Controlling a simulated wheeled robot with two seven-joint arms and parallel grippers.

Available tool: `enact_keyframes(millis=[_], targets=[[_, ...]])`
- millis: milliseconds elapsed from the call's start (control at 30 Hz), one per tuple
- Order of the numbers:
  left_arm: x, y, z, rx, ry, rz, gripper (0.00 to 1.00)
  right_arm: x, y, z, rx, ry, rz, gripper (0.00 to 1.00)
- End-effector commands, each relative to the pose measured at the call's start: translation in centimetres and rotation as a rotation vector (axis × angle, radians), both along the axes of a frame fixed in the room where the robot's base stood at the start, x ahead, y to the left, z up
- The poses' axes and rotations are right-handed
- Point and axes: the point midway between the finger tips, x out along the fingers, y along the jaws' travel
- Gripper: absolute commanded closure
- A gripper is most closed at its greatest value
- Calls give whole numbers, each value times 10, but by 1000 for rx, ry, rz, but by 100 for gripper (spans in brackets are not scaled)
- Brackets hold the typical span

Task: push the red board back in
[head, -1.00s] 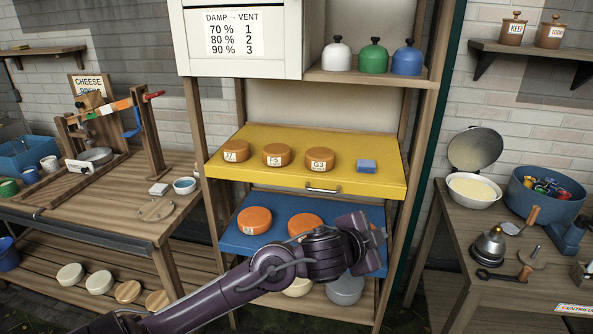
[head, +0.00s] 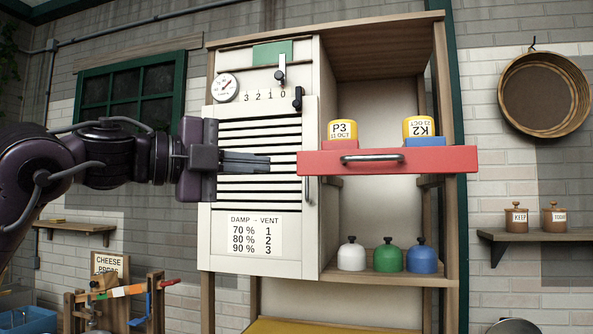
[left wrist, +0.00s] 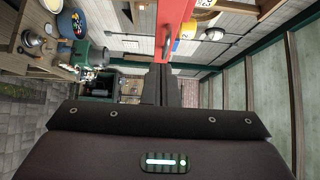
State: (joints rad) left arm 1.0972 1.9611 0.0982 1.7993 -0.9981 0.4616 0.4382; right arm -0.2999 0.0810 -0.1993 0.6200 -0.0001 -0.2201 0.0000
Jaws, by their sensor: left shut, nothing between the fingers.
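The red board (head: 420,162) sticks out of the upper part of the shelf, its front edge and metal handle (head: 371,158) facing me. Two labelled yellow-and-brown pieces, P3 (head: 342,130) and K2 (head: 419,128), stand on it, on a red and a blue block. My left gripper (head: 264,163) is shut and empty, level with the board and left of its left end, with a small gap in the picture. In the left wrist view the red board (left wrist: 176,28) shows just beyond the fingertips (left wrist: 161,68). My right gripper is not in view.
A white louvred cabinet (head: 255,205) with a dial and slider stands behind my left gripper. White, green (head: 390,256) and blue domes stand on the shelf below the red board. Part of the yellow board (head: 330,327) shows at the bottom.

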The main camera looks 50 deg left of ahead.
Motion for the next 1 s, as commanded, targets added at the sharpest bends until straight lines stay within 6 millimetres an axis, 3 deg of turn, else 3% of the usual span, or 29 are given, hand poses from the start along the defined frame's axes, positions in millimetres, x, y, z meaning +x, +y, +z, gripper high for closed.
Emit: enact_keyframes(millis=[167, 500, 600, 800, 1000], targets=[[25, -7, 3, -1, 5, -5, 100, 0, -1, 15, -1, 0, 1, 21], [96, -23, 5, 0, 6, -3, 100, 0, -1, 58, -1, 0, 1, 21], [110, -15, 4, -3, 4, -2, 100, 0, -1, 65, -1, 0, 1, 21], [126, -4, 2, 0, 0, -1, 100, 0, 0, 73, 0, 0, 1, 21], [130, -2, 0, 1, 0, -1, 100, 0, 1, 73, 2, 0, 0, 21]])
